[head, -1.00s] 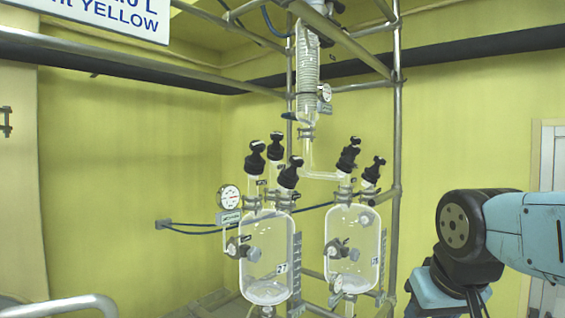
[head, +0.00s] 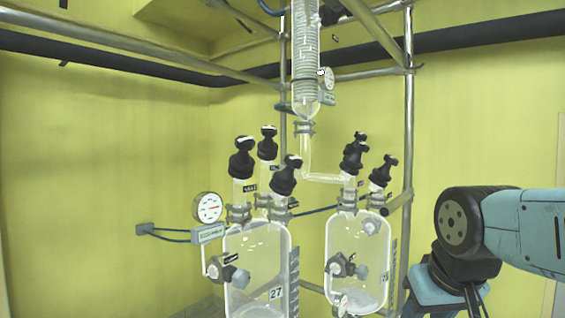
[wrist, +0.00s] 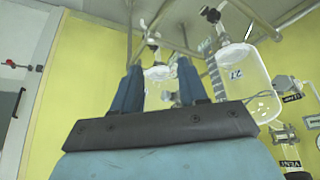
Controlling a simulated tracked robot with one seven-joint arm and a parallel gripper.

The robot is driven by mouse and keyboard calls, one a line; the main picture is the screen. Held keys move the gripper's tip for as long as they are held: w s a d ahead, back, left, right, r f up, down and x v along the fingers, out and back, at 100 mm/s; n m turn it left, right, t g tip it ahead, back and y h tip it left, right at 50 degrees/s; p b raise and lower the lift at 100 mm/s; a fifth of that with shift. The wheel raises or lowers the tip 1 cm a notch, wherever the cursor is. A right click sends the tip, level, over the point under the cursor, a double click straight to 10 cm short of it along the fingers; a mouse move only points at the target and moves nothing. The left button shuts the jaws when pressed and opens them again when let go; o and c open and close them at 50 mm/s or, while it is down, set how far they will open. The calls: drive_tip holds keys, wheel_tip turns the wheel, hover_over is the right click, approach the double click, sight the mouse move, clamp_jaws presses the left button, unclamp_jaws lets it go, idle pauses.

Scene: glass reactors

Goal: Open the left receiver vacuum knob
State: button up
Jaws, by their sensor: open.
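The left glass receiver (head: 256,255), marked 27, stands left of centre in the head view. Three black knobs top its necks: a left one (head: 241,158), a back one (head: 267,143) and a front right one (head: 285,176). Their labels are too small to read, so I cannot tell which is the vacuum knob. Another black valve (head: 227,272) sits on the receiver's front. The receiver also shows in the wrist view (wrist: 240,78). My gripper (wrist: 160,82) is open and empty, fingers apart, well away from the knobs. It is out of the head view; my arm shows at right.
A round gauge (head: 208,207) stands left of the receiver. The right receiver (head: 357,260) has black knobs (head: 383,170) of its own. A glass condenser (head: 305,60) hangs above, and a metal post (head: 408,130) rises at right.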

drive_tip(key=shift+w+d, duration=0.15)
drive_tip(key=shift+d, duration=0.05)
drive_tip(key=shift+o, duration=1.3)
drive_tip(key=shift+w+a+r, duration=0.1)
drive_tip(key=shift+a, duration=0.1)
drive_tip(key=o, duration=0.4)
drive_tip(key=w+a+r+m+y, duration=0.3)
drive_tip(key=w+a+m+y, duration=0.1)
drive_tip(key=w+a+m, duration=0.1)
drive_tip(key=shift+a+r+m, duration=0.25)
drive_tip(key=shift+a+m, duration=0.2)
drive_tip(key=shift+m, duration=0.35)
drive_tip(key=m+t+y, duration=0.7)
drive_tip(key=m+y, duration=0.2)
drive_tip(key=m, duration=1.3)
approach(288, 161)
drive_tip(key=w+d, duration=0.1)
drive_tip(key=d, duration=0.1)
drive_tip(key=shift+n, duration=0.3)
drive_tip(key=x, duration=1.3)
drive_tip(key=shift+w+d+f, duration=0.1)
drive_tip(key=shift+w+d, duration=0.05)
drive_tip(key=shift+w, duration=0.1)
drive_tip(key=shift+c, duration=0.3)
drive_tip(key=c, duration=0.9)
